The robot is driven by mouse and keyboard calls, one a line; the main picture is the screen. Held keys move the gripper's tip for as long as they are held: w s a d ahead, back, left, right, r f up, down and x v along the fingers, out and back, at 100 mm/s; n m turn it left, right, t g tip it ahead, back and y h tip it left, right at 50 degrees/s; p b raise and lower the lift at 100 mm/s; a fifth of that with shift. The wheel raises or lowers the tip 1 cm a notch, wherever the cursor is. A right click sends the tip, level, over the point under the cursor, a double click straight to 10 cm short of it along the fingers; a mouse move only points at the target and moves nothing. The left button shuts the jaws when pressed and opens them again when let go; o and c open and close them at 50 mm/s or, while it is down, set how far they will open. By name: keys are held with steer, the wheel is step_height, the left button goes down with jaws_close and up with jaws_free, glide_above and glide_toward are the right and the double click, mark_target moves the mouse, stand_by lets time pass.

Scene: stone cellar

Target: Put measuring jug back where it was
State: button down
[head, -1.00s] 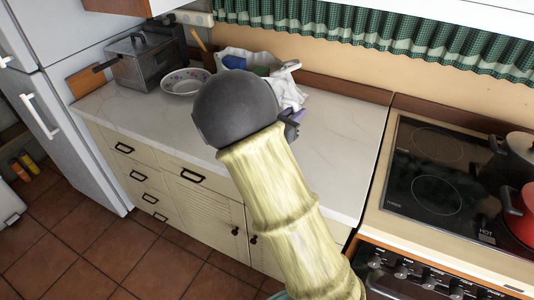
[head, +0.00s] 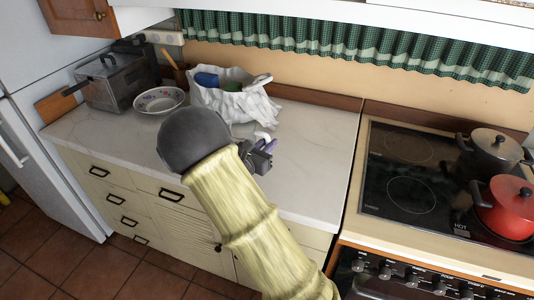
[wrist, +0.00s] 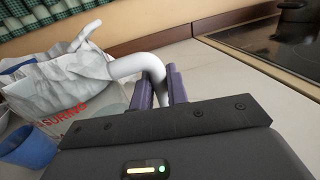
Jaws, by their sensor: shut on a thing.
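My gripper (wrist: 160,88) has purple fingers and is shut on a smooth white curved piece (wrist: 143,62), which looks like the measuring jug's handle. The rest of the jug is hidden behind the gripper body in the wrist view. In the head view my gripper (head: 262,145) is over the counter, in front of the white bag, and only a small white bit shows at its fingers. My dark round wrist and arm cover much of that spot. I cannot tell whether the jug touches the counter.
A white bag (head: 235,102) with blue and green contents stands behind my gripper. A floral bowl (head: 158,101) and metal box (head: 117,84) are at left. A blue vessel (wrist: 27,147) shows in the wrist view. The counter (head: 315,160) is clear at right, before the hob (head: 405,170) with pots.

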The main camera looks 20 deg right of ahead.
steer(key=shift+f, duration=1.85)
steer(key=shift+f, duration=0.1)
steer(key=c, duration=1.4)
jaws_free()
steer(key=b+v, duration=0.1)
steer(key=v, duration=1.1)
steer(key=shift+s, duration=0.1)
